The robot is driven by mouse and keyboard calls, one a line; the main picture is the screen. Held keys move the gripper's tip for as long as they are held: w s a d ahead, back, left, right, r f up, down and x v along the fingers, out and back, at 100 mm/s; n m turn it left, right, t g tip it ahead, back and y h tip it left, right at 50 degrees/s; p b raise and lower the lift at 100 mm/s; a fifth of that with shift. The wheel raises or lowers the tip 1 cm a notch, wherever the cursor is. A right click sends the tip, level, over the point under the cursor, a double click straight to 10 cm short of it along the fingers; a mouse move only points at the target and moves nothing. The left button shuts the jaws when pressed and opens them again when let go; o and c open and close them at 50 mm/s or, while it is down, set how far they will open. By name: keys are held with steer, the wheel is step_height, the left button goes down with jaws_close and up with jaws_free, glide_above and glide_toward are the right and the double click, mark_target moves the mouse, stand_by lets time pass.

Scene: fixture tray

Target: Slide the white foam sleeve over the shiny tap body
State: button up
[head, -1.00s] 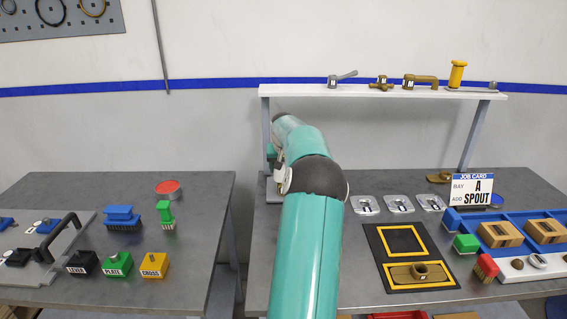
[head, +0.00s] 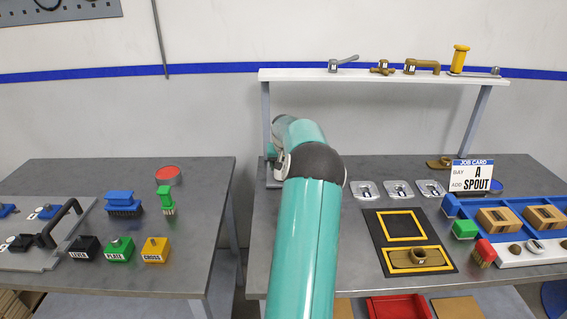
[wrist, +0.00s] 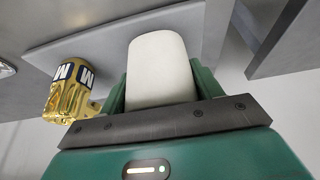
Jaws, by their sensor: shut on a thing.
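The white foam sleeve (wrist: 160,68) fills the middle of the wrist view as a pale rounded block. My gripper (wrist: 162,80) is shut on it, with a green finger on each side. A shiny gold body with an "M" label (wrist: 67,92), apparently the tap body, stands left of the sleeve. The two look apart in the picture; their depth gap is unclear. In the head view my arm hides most of my gripper, and I cannot make out the sleeve or the gold body there.
A white shelf (head: 290,75) with several taps spans the right table's back. Right of my arm lie a black mat with yellow frames (head: 388,241) and a blue tray (head: 511,205). Blocks and brushes occupy the left table (head: 200,200).

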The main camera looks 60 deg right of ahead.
steer(key=o, duration=1)
steer(key=shift+o, duration=0.2)
step_height(320, 180, up, 11)
stand_by(1.0)
stand_by(0.6)
